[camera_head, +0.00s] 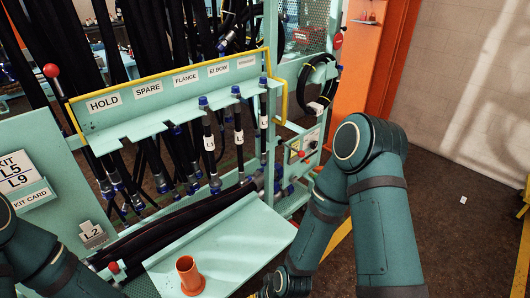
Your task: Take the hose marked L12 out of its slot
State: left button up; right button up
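Three short black hoses with blue end fittings hang in slots of the rack's teal label shelf (130,130), each with a white tag: a left hose (208,125), a middle hose (238,115) and a right hose (263,105). The tags are turned sideways and too small to read surely, so I cannot tell which is L12. My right arm reaches down to the bottom edge, right of the sloped tray. My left arm shows at the lower left. Neither gripper's fingers show; both are apart from the three hoses.
The shelf's plates read HOLD, SPARE, FLANGE and ELBOW; another is unclear. Many long black hoses hang behind. A teal tray (225,240) with an orange cup (189,275) is in front. A coiled hose (320,85) hangs right of the shelf. Open floor (460,220) lies at right.

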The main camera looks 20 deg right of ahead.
aim_at(215, 183)
jog(key=z, duration=0.15)
jog(key=i+l+u, duration=0.4)
jog(key=l, duration=0.2)
jog(key=i+l+u, duration=0.2)
jog(key=l, duration=0.15)
jog(key=l+u, duration=0.2)
jog(key=l, duration=0.15)
jog(key=i+l+u, duration=0.2)
jog(key=l, duration=0.2)
jog(key=k, duration=0.1)
